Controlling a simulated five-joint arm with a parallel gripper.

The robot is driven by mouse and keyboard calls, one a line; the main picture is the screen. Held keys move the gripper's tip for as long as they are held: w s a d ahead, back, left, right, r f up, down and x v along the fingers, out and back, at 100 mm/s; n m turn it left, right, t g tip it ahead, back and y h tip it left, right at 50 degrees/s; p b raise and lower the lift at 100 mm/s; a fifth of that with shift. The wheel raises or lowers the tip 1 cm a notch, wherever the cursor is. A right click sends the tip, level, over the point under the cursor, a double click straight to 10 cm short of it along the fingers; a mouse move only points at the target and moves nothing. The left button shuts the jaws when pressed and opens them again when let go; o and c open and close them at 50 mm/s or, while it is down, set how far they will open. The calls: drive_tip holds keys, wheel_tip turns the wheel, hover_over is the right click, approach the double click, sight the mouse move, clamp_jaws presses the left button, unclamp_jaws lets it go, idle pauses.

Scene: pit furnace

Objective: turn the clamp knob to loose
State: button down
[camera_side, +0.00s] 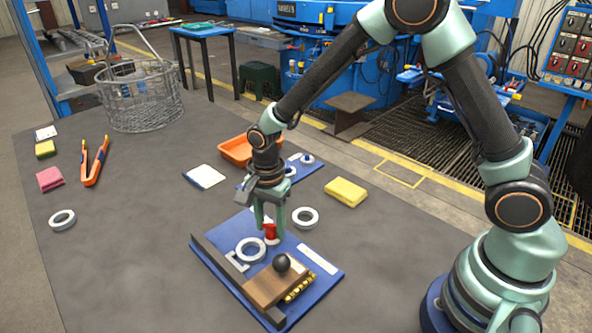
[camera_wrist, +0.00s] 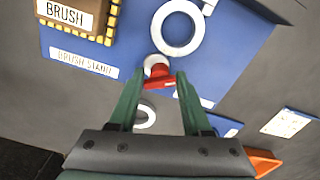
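The red clamp knob (camera_side: 270,231) stands at the back edge of a blue board (camera_side: 316,257), beside a white ring. In the wrist view the knob (camera_wrist: 161,82) is a red bar on a pale round base, lying between my fingertips. My gripper (camera_side: 269,222) points down over it with its two fingers apart, one on each side of the knob. In the wrist view my gripper (camera_wrist: 160,76) has its fingertips close to both ends of the bar; whether they touch it I cannot tell.
A wooden brush block (camera_side: 271,286) with a black ball and yellow bristles sits on the board beside a dark rail (camera_side: 235,277). Near it lie a loose white ring (camera_side: 305,217), a yellow sponge (camera_side: 346,192) and an orange tray (camera_side: 237,151). The table's front is clear.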

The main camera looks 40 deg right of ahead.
sight(271, 224)
drive_tip(key=shift+n, duration=2.9)
drive_tip(key=c, duration=0.6)
unclamp_jaws()
drive_tip(key=shift+r, duration=0.1)
wheel_tip(271, 224, up, 12)
